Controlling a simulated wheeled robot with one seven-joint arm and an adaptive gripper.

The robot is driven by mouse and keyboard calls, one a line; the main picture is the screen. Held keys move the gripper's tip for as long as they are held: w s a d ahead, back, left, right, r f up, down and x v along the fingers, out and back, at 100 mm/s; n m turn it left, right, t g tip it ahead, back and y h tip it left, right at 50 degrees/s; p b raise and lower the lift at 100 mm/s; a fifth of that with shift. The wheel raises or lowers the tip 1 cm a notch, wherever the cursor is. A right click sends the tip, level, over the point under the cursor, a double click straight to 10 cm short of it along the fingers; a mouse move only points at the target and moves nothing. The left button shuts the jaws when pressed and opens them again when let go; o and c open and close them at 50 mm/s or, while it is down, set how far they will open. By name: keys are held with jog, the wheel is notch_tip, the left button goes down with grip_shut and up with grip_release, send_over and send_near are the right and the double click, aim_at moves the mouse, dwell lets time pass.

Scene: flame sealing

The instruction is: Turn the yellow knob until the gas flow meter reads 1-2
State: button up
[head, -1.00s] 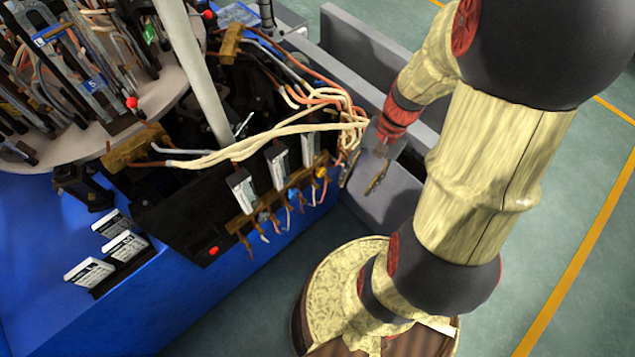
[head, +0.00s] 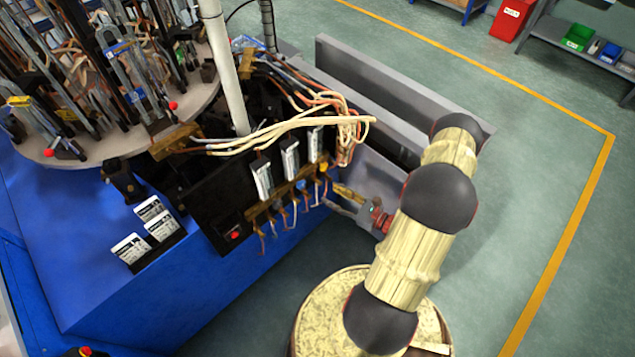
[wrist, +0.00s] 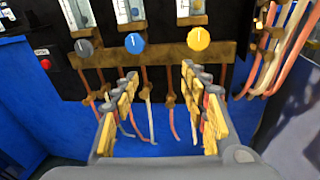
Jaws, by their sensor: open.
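The yellow knob (wrist: 199,38) sits on the brass bar at the right of the row of knobs in the wrist view, with a pale pointer line near upright. It is small in the head view (head: 323,167). The gas flow meter (wrist: 190,7) above it is cut off at the top of the wrist view; its reading cannot be made out there or in the head view (head: 315,142). My gripper (wrist: 160,80) is open and empty, its yellow-padded fingers apart, below the yellow and blue knobs in the picture. In the head view my gripper (head: 336,198) is at the panel's right end.
Copper and white tubes hang below the brass bar (wrist: 160,55). A hose bundle (wrist: 280,50) is close at the right. A red button (wrist: 46,64) is at the left.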

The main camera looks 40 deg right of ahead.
aim_at(325, 168)
jog(key=w+d+r+m+t+h, duration=0.1)
jog(key=d+r+t+h, duration=0.15)
jog(key=d, duration=0.25)
jog(key=shift+g, duration=0.45)
jog(key=shift+w+a+b, duration=0.2)
jog(key=shift+w+b, duration=0.15)
jog(key=shift+w, duration=1.65)
jog(key=shift+w+a+b, duration=0.15)
jog(key=shift+w+b, duration=0.2)
jog(key=shift+w, duration=1.6)
jog(key=c, duration=0.3)
jog(key=c, duration=0.7)
jog(key=shift+c, duration=0.8)
